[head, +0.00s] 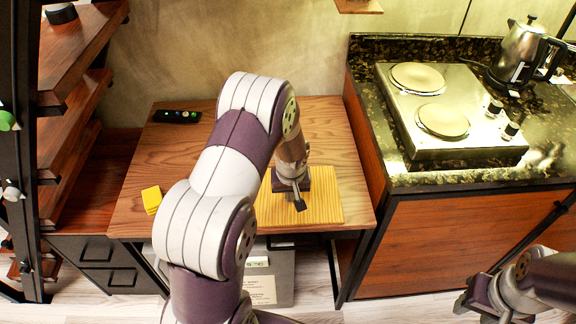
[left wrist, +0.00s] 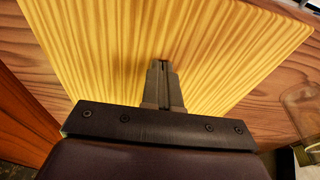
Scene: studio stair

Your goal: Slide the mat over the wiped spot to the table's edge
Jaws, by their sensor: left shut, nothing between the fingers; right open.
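The mat (head: 325,206) is yellow with ribbed stripes and lies flat on the wooden table (head: 160,160), close to its front edge. Part of it is hidden behind my left arm. The mat also fills much of the left wrist view (left wrist: 215,55). My left gripper (head: 300,204) points down over the mat with its fingers shut and empty. Its tips (left wrist: 163,66) are at or just above the mat's surface; I cannot tell if they touch. I cannot make out a wiped spot. My right gripper (head: 468,296) is open, low at the right, away from the table.
A yellow sponge-like block (head: 151,199) lies at the table's left edge. A dark remote-like strip (head: 177,116) lies at the back left. A counter with a hotplate (head: 450,110) and a kettle (head: 524,50) adjoins on the right. A grey box (head: 268,283) stands below the table.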

